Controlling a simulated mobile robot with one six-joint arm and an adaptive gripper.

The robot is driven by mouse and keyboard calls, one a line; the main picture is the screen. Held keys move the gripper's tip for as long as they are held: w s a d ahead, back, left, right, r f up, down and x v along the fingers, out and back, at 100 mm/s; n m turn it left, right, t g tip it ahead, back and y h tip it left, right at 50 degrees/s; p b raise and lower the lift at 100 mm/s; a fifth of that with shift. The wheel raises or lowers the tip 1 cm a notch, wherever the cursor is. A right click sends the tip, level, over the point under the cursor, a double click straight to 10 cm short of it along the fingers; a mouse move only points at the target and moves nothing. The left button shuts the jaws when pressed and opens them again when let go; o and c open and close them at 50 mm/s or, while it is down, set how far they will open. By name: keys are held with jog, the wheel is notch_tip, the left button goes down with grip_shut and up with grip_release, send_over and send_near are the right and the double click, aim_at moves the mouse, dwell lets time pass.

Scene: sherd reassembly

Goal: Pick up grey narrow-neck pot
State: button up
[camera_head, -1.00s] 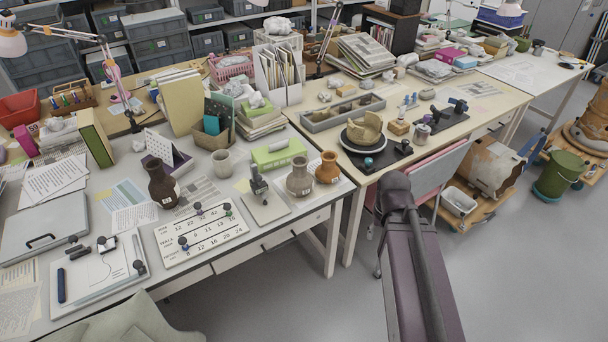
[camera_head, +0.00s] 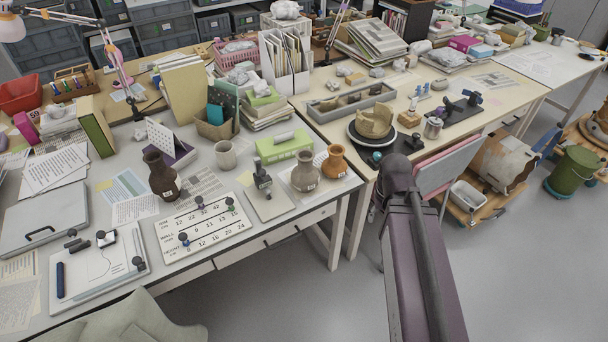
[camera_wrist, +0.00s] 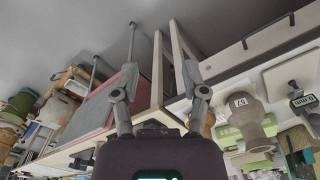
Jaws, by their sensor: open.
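The grey narrow-neck pot (camera_head: 305,173) stands upright near the front edge of the left table, with a small white label. An orange-brown pot (camera_head: 334,163) stands close to its right. In the wrist view the grey pot (camera_wrist: 249,118) appears tilted by the camera angle, right of my gripper (camera_wrist: 160,72). The gripper is open and empty, its two fingers apart and not touching the pot. In the wrist view the right finger partly covers the orange-brown pot (camera_wrist: 209,122). The head view shows my arm, but the fingers are hidden there.
A measuring stand (camera_head: 263,183) is left of the grey pot, and a green box (camera_head: 284,148) is behind it. A dark brown pot (camera_head: 161,178) stands farther left. Open floor lies before the tables.

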jog(key=o, duration=0.5)
jog(key=shift+a, duration=0.15)
jog(key=shift+o, duration=0.5)
jog(key=shift+w+a+f+b, duration=0.25)
jog(key=shift+w+a+b, duration=0.05)
jog(key=shift+w, duration=0.15)
jog(key=m+t+h+b, duration=0.9)
jog(key=h+b, duration=0.1)
jog(key=b, duration=0.2)
send_near(299, 166)
jog(key=s, duration=0.1)
jog(key=shift+a+r, duration=0.2)
jog(key=shift+r, duration=0.15)
jog(key=shift+b+x, duration=1.45)
jog(key=shift+x, duration=2.85)
